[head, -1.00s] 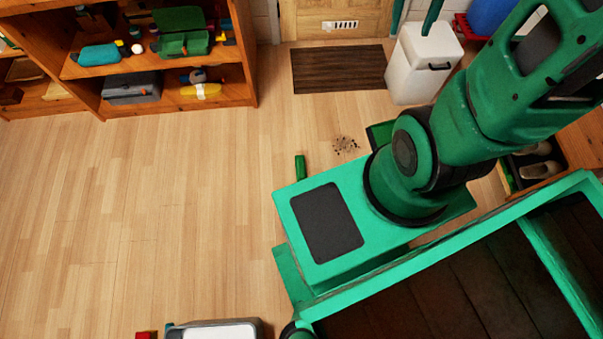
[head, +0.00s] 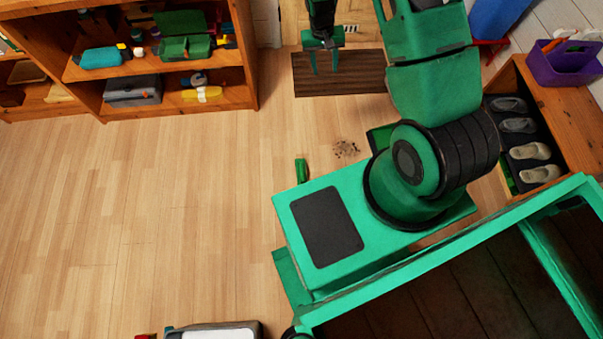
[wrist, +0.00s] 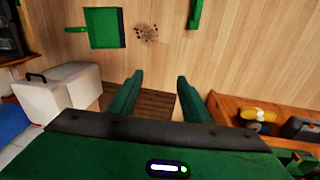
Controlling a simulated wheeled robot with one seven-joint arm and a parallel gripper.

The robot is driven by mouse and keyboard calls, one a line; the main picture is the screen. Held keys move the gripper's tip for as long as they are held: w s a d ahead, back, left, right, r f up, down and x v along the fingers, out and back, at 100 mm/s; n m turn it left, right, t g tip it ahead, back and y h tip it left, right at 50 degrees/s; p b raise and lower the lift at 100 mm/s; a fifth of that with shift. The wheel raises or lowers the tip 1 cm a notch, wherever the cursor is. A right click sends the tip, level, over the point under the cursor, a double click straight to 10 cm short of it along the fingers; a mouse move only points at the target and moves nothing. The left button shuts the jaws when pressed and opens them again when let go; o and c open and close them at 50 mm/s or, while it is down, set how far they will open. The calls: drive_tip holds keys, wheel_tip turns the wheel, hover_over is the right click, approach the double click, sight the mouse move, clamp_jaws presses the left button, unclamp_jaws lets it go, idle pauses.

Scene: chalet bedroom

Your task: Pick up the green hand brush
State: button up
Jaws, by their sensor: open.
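The green hand brush (head: 301,171) lies on the wooden floor just beyond my base in the head view. It also shows at the top of the wrist view (wrist: 196,12), cut off by the edge. My gripper (head: 324,68) is open and empty, with its fingers pointing down above the dark doormat (head: 350,84). In the wrist view, my gripper's fingers (wrist: 158,80) are spread apart with nothing between them. The brush is well apart from my gripper, nearer my base.
A pile of dirt (head: 346,148) lies right of the brush. A green dustpan (wrist: 104,28) lies beside the dirt. A white bin (wrist: 60,90) stands near the mat. A wooden shelf (head: 180,76) is at the left and a shoe rack (head: 550,110) at the right.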

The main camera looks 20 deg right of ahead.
drive_tip(key=s+a+f, duration=0.1)
drive_tip(key=a+f, duration=0.2)
drive_tip(key=f, duration=0.7)
drive_tip(key=a+f, duration=0.4)
drive_tip(key=f, duration=0.7)
drive_tip(key=y, duration=0.2)
hover_over(301, 172)
wheel_tip(301, 172, down, 21)
drive_tip(key=f, duration=0.5)
drive_tip(key=shift+s+d+f, duration=0.15)
drive_tip(key=shift+s, duration=0.1)
drive_tip(key=shift+w+f, duration=0.15)
drive_tip(key=shift+f, duration=1.3)
drive_tip(key=shift+w+f, duration=0.15)
drive_tip(key=shift+f, duration=1.3)
clamp_jaws()
